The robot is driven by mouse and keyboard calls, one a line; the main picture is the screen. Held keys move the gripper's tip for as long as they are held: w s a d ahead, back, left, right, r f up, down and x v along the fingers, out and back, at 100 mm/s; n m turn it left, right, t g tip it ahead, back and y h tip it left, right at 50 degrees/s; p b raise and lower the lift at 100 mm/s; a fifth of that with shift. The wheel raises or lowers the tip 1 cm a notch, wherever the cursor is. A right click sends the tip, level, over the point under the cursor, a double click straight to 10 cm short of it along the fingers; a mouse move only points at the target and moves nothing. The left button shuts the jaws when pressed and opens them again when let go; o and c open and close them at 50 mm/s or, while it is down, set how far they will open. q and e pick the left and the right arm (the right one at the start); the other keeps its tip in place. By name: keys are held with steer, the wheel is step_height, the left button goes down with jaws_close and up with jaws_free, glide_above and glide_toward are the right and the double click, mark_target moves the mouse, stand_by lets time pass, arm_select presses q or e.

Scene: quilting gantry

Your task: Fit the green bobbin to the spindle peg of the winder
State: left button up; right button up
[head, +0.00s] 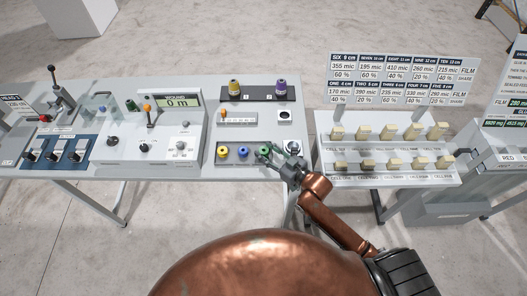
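The green bobbin (264,149) is at the right end of a short row on the light table, beside a blue bobbin (243,152) and a yellow bobbin (222,153). My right gripper (268,156) reaches in from the lower right, its fingers at the green bobbin and partly covering it. The picture is too small to show whether the fingers are apart or touch it. I cannot make out the winder's spindle peg for certain. A panel (155,118) has a display reading "WOUND 0 m". My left gripper is not in view.
A dark rack (258,94) with a yellow and a purple spool stands behind. A stand with several cream blocks (387,160) is on the right.

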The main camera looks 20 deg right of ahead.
steer(key=shift+w+a+f, duration=0.15)
steer(key=shift+w+a, duration=0.25)
steer(key=shift+w, duration=0.1)
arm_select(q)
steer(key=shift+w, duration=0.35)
arm_select(e)
steer(key=c, duration=0.6)
